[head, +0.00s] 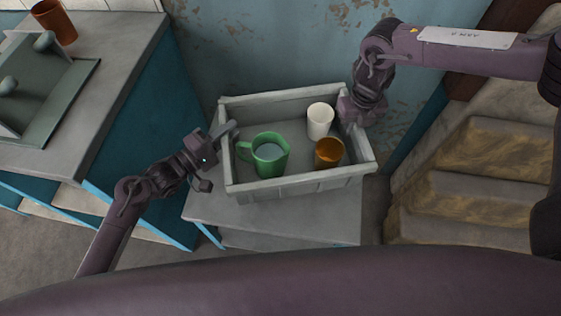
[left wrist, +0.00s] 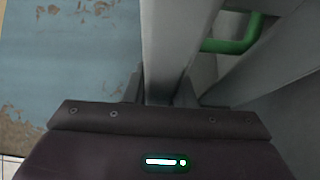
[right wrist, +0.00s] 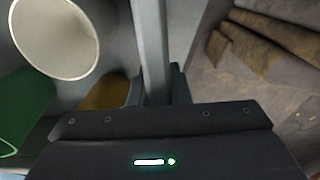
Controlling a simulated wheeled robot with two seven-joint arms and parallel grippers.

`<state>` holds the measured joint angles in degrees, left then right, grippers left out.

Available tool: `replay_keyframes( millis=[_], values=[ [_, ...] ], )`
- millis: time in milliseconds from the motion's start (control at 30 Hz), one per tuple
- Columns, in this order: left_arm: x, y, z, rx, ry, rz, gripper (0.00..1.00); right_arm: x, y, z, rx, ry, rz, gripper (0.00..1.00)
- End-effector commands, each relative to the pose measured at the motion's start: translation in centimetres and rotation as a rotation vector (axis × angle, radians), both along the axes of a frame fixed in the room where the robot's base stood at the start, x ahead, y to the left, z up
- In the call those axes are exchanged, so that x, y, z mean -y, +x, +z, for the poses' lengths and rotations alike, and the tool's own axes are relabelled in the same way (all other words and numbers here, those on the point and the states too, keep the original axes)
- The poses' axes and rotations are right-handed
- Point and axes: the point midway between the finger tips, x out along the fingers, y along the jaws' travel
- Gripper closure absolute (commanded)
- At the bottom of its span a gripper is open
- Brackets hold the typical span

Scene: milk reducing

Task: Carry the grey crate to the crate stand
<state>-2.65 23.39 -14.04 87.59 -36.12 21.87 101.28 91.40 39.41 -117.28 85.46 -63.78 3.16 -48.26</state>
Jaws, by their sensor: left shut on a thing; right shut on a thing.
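The grey crate (head: 300,188) is over a small grey-topped stand (head: 290,217) in the head view; I cannot tell whether it touches the top. It holds a green mug (head: 269,160), a white cup (head: 320,121) and an orange-brown cup (head: 329,152). My left gripper (head: 222,137) is shut on the crate's left wall, which shows between its fingers in the left wrist view (left wrist: 168,50). My right gripper (head: 349,118) is shut on the crate's right wall, seen in the right wrist view (right wrist: 150,50). The fingertips are partly hidden by the walls.
A worn blue wall (head: 260,50) is behind the crate. Rough tan steps (head: 460,180) rise at the right.

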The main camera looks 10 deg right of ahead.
Motion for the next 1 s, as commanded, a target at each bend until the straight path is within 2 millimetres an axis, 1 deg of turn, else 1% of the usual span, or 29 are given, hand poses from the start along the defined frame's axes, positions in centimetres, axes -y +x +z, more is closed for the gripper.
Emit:
replay_keyframes(
  millis=[167, 367, 1000],
  values=[
    [0.0, 0.1, 0.0, 0.003, -0.001, 0.001, 1.0, 0.0, 0.1, -0.1, 0.002, 0.0, -0.001, 1.0],
    [0.0, 0.1, -0.7, 0.003, -0.001, 0.001, 1.0, 0.0, 0.1, -0.8, 0.002, 0.0, -0.001, 1.0],
    [0.0, 0.1, -4.3, 0.003, -0.001, 0.001, 1.0, 0.0, 0.1, -4.4, 0.002, 0.0, -0.001, 1.0]
  ],
)
